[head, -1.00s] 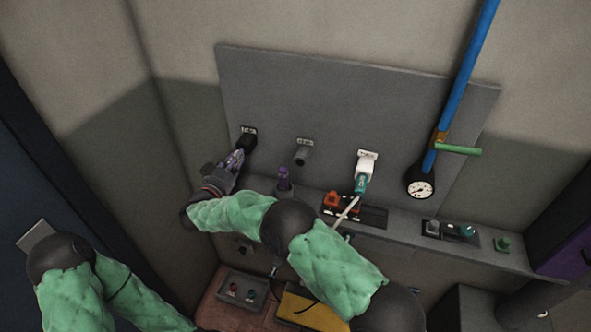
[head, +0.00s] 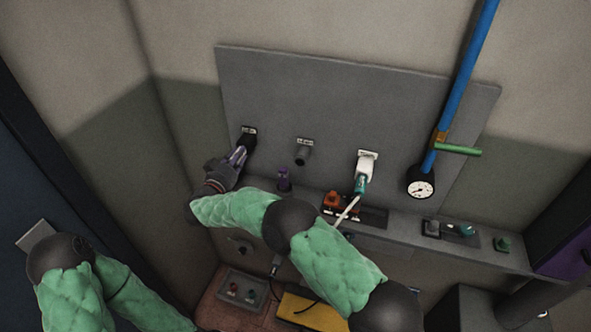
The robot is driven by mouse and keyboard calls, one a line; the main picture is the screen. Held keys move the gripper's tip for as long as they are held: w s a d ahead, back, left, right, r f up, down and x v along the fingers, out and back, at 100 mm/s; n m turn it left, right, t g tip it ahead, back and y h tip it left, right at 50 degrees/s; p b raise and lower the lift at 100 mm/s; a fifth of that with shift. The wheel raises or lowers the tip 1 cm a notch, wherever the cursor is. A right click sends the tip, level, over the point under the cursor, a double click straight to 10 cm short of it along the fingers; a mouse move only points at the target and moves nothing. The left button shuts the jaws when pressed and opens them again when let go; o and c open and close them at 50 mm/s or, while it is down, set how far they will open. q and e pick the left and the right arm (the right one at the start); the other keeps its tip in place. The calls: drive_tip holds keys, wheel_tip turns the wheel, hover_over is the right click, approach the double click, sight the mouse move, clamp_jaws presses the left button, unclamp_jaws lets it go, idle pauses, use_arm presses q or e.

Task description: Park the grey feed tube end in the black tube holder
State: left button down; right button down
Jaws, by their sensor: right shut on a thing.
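The black tube holder (head: 248,138) is on the left of the grey wall panel, under a small label. My right gripper (head: 237,158) is just below it, pointing up at its mouth. It is shut on a narrow grey-purple piece, which I take to be the feed tube end. The fingers hide most of this piece. Its tip is at or very near the holder's mouth; I cannot tell whether it is inside. My left arm is at the lower left, and its gripper is out of the picture.
A grey holder (head: 302,152) and a white holder (head: 367,163) with a teal connector (head: 361,184) and pale tube are farther right. A purple piece (head: 284,180) and an orange-red part (head: 332,200) stand on the ledge. A gauge (head: 420,188) hangs below a blue pipe (head: 461,85).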

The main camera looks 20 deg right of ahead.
drive_tip(key=c, duration=0.9)
unclamp_jaws()
